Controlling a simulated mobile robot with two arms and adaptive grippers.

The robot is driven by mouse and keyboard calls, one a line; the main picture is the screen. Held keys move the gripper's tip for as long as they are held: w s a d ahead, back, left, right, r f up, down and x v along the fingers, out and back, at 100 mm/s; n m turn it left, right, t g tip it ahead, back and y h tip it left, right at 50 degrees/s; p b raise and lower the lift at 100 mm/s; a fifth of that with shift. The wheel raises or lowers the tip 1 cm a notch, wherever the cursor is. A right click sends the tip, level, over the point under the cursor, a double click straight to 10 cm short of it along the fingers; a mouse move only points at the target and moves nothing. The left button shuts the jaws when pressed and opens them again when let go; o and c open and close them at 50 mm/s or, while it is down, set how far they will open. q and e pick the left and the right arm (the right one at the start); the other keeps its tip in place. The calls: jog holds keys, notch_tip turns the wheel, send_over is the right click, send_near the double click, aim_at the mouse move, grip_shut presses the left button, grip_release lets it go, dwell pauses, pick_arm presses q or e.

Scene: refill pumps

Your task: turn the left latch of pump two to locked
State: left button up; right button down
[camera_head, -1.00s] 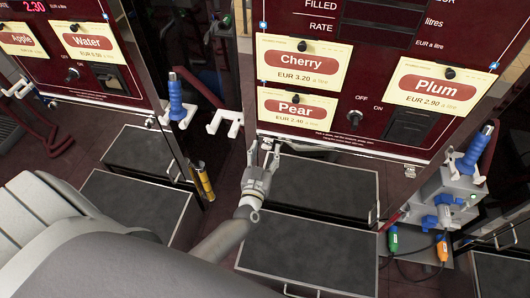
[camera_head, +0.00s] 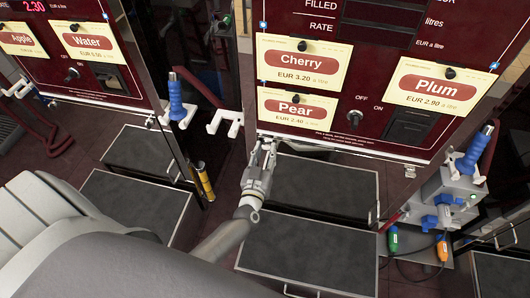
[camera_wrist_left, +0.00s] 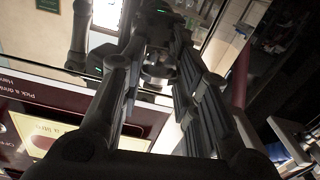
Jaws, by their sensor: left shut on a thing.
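Pump two's red front, with Cherry, Pear and Plum labels, fills the right half of the head view. The left latch (camera_head: 269,141) is a small pale fitting under the front's lower left corner, below the Pear label. My left gripper (camera_head: 264,151) reaches it from below, and its fingers are shut on it, covering most of it. The left wrist view shows the gripper (camera_wrist_left: 156,68) with a round metal part (camera_wrist_left: 158,76) between its fingers. I cannot tell the latch's exact angle. My right gripper is not in view.
White hooks (camera_head: 226,122) and a blue nozzle (camera_head: 177,98) are to the left of the gripper. Dark-topped boxes (camera_head: 310,250) stand below the pump. At the right are a grey fitting (camera_head: 446,190) and green and orange plugs (camera_head: 442,248) on cables.

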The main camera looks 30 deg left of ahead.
pick_arm(q)
jog(key=n, duration=0.4)
jog(key=shift+d, duration=0.1)
jog(key=n+b, duration=0.1)
jog(key=n, duration=0.3)
jog(key=n+b, duration=0.1)
jog(key=n, duration=0.3)
jog(key=n+b, duration=0.1)
jog(key=n, duration=0.3)
jog(key=shift+r, duration=0.15)
jog(key=shift+n, duration=0.4)
jog(key=o, duration=1)
